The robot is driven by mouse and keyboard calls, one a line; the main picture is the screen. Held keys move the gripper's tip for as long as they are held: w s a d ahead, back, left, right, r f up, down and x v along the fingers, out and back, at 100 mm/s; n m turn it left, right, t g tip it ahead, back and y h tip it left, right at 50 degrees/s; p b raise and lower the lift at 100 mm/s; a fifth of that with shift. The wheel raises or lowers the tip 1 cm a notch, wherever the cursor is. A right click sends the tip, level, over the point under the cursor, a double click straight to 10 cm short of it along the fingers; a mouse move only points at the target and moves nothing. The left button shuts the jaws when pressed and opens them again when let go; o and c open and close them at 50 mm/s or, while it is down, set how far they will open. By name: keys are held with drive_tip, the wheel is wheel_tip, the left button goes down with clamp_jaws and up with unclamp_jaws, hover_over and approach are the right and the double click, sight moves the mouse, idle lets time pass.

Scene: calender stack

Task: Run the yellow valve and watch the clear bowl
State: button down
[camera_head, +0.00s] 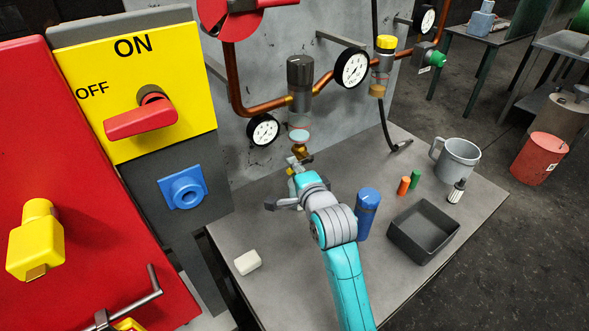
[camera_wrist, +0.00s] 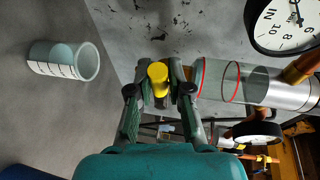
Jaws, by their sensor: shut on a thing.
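The yellow valve (camera_wrist: 158,78) shows in the wrist view as a small round yellow end between my fingertips. My gripper (camera_wrist: 159,92) is shut on it. The clear bowl (camera_wrist: 220,80) is just right of the fingers, a transparent cylinder with red rings; I cannot tell any liquid level. In the head view the bowl (camera_head: 299,134) hangs below a black-topped pipe unit (camera_head: 300,75), with my gripper (camera_head: 296,167) just beneath. The valve is mostly hidden there by my gripper. A graduated beaker (camera_wrist: 65,60) stands left of the fingers in the wrist view.
Round gauges (camera_head: 352,68) and copper pipes line the back panel. A blue cylinder (camera_head: 368,212) stands close right of my arm, near a dark tray (camera_head: 423,232). A grey mug (camera_head: 457,160) is farther right.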

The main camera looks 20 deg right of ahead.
drive_tip(key=shift+f, duration=0.1)
drive_tip(key=c, duration=1.1)
unclamp_jaws()
drive_tip(key=shift+s, duration=0.1)
drive_tip(key=s, duration=0.4)
drive_tip(key=s+r, duration=0.1)
drive_tip(key=s, duration=0.2)
drive_tip(key=s+r, duration=0.1)
drive_tip(key=s, duration=0.3)
drive_tip(key=shift+s+d+r, duration=0.15)
drive_tip(key=shift+s+d, duration=0.15)
